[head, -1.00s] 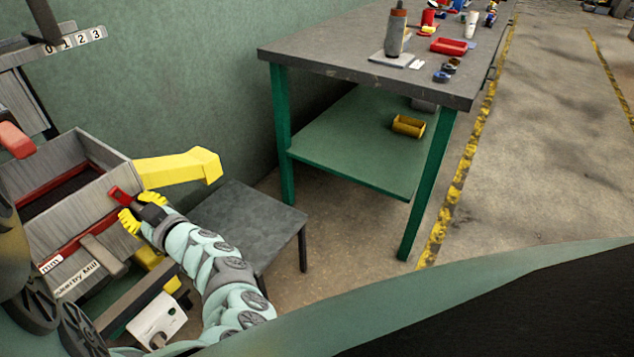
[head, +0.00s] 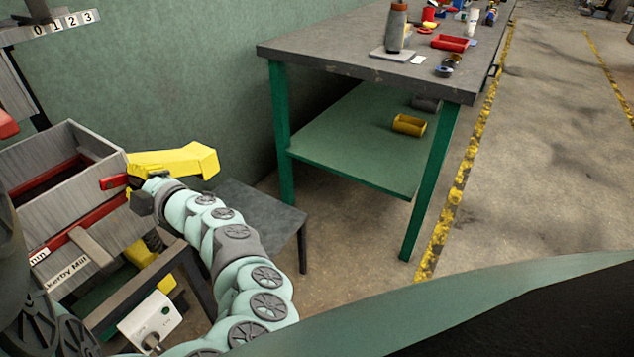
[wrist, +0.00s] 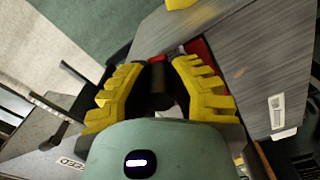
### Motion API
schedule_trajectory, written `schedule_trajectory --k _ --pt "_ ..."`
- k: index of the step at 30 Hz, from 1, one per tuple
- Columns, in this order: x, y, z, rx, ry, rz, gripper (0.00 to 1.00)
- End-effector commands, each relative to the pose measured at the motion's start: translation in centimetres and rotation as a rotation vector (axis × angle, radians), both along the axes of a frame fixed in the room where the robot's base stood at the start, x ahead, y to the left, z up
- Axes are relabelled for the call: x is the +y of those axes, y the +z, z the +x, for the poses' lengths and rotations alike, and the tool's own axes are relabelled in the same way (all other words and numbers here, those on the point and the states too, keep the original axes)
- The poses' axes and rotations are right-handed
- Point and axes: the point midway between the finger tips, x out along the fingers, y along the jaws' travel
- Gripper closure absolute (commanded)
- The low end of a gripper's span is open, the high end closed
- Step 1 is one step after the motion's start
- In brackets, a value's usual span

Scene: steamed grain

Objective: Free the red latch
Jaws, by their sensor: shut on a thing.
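The red latch (head: 113,182) shows as a short red piece at the right corner of the grey wooden hopper box (head: 95,205) in the head view. My gripper (head: 140,192) is at that corner, with its yellow fingers mostly hidden behind my wrist. In the wrist view my gripper (wrist: 158,82) has its yellow fingers on both sides of a dark part, with a red piece (wrist: 199,50) just beyond the right finger. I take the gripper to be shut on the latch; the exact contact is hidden.
A yellow chute (head: 175,160) sticks out right of the box, close above my wrist. A low grey table (head: 265,212) stands beside my arm. A green-legged workbench (head: 330,52) with several items stands at the back. Open floor lies to the right.

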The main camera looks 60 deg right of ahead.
Motion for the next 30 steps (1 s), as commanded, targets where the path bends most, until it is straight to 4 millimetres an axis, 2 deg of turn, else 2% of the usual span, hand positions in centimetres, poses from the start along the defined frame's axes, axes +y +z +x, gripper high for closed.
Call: schedule_trajectory --k 12,30 --pt "-0.4 1.2 -0.1 -0.01 -0.004 -0.234 1.0" --pt "-0.3 1.5 0.0 -0.012 -0.004 -0.282 1.0"
